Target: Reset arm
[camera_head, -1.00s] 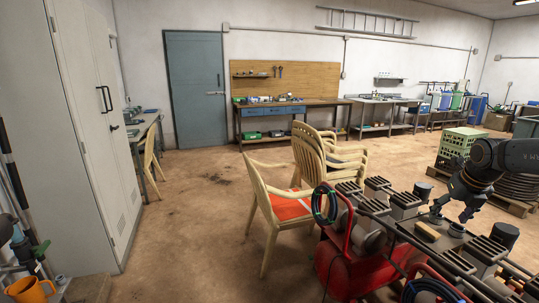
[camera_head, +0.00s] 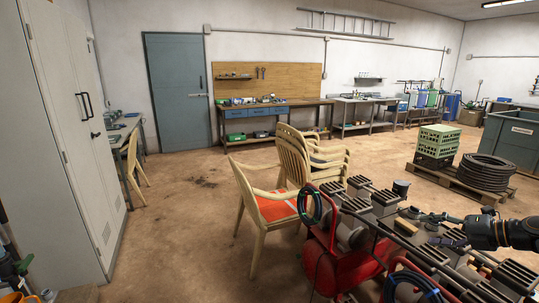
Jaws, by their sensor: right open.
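My right gripper (camera_head: 440,230) is at the lower right of the head view, with its dark arm coming in from the right edge. My left gripper is not in view.
Stacked beige chairs (camera_head: 293,158) and a chair with an orange seat (camera_head: 277,208) stand left of the manifold. A pallet (camera_head: 455,185) bears green crates (camera_head: 437,140) and a black hose coil (camera_head: 486,172). A tall grey cabinet (camera_head: 65,140) stands left. The middle floor is open.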

